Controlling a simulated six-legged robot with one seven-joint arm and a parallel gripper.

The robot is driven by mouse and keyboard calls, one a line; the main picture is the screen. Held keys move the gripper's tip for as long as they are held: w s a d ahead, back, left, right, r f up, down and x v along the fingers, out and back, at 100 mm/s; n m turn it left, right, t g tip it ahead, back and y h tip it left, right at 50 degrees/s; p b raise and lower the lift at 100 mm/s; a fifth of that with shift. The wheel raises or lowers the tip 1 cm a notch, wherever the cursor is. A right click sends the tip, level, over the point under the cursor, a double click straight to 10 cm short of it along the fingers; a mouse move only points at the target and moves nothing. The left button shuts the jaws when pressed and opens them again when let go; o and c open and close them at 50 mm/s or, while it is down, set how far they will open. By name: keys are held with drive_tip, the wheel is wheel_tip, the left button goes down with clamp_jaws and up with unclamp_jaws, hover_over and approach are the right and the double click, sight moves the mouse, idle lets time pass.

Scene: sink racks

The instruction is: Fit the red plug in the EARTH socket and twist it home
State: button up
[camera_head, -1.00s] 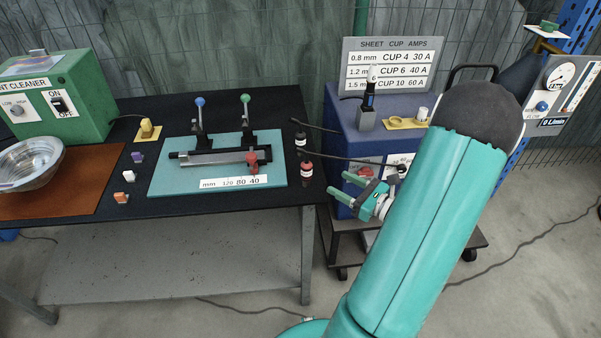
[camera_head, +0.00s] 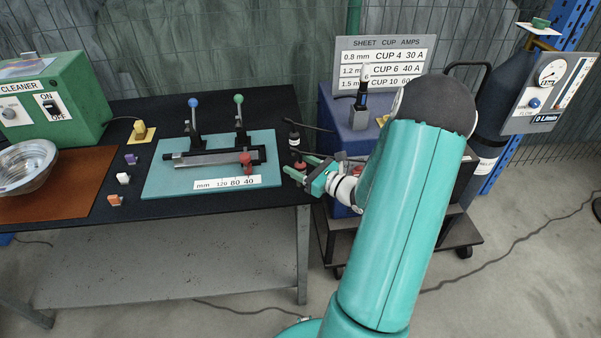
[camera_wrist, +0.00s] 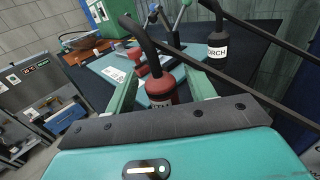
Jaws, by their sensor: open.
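The red plug (camera_wrist: 161,88) stands upright near the bench's right edge, with a white label partly hidden by my gripper and a dark cable from its top. In the head view a small part of the red plug (camera_head: 300,165) shows between my fingers. My gripper (camera_head: 302,166) is open around it, and in the wrist view a finger of my gripper (camera_wrist: 162,75) lies on each side. I cannot tell whether either finger touches it. The EARTH socket is not visible; my arm covers most of the front of the blue power unit (camera_head: 338,125).
A black plug labelled TORCH (camera_wrist: 217,50) stands just behind the red one. Their cables run close past my gripper. A teal board (camera_head: 165,180) with a clamp fixture lies to the left. A gas cylinder (camera_head: 498,110) with a flow panel stands at right.

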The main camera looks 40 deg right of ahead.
drive_tip(key=shift+c, duration=0.2)
drive_tip(key=c, duration=1)
drive_tip(key=shift+c, duration=0.3)
drive_tip(key=shift+r, duration=0.15)
